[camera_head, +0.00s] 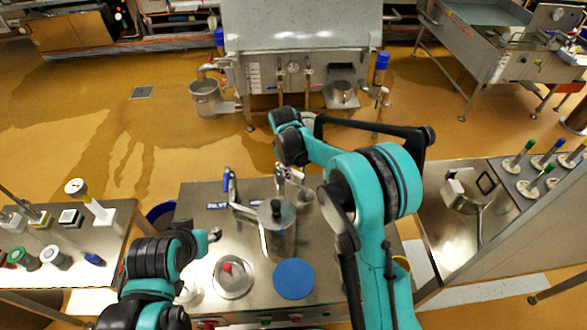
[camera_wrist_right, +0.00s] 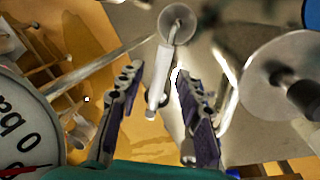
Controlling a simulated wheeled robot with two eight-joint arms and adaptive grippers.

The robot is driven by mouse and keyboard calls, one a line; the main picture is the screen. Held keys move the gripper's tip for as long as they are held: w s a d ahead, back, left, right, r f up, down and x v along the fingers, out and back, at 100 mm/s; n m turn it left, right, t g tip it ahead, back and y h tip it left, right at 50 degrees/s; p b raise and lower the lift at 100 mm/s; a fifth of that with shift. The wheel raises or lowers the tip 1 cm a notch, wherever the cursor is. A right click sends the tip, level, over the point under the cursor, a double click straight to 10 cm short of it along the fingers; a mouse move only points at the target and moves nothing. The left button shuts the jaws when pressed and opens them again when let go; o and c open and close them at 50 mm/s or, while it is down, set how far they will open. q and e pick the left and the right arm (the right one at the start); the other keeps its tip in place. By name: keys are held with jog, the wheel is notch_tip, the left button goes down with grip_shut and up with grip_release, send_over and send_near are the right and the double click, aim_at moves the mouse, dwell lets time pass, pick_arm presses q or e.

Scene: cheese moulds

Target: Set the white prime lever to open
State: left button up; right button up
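The white lever (camera_wrist_right: 160,78) shows in the right wrist view as a pale handle hanging from a round metal pivot (camera_wrist_right: 177,22). My right gripper (camera_wrist_right: 157,74) is open, with one dark-padded finger on each side of the lever; I see no clear contact. In the head view my right gripper (camera_head: 292,174) is over the back of the steel table (camera_head: 330,297), and the lever cannot be made out clearly there. My left gripper (camera_head: 212,236) is low over the table's left side, and its finger opening is too small to judge.
A steel cylinder with a black knob (camera_head: 277,228) stands mid-table, near a blue disc (camera_head: 293,279) and a round lid with a red knob (camera_head: 232,277). A blue-handled valve (camera_head: 227,180) stands behind. A pressure dial (camera_wrist_right: 25,135) fills the wrist view's left edge.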

notch_tip(320, 180, up, 12)
jog(key=s+a, duration=0.1)
jog(key=s, duration=0.1)
jog(key=shift+a+f, duration=0.15)
jog(key=shift+a, duration=0.05)
jog(key=shift+n, duration=0.3)
grip_shut()
jog(key=s+a+f+n+b, duration=0.1)
jog(key=s+a+n+b, duration=0.3)
jog(key=n, duration=1.3)
jog(key=w+d+f+b, duration=0.1)
jog(key=w+d+f, duration=0.1)
jog(key=f, duration=0.3)
jog(key=w+d+f+b, duration=0.1)
jog(key=w+d+f, duration=0.1)
jog(key=f, duration=0.3)
jog(key=shift+f+b, duration=0.2)
jog(key=shift+b, duration=0.15)
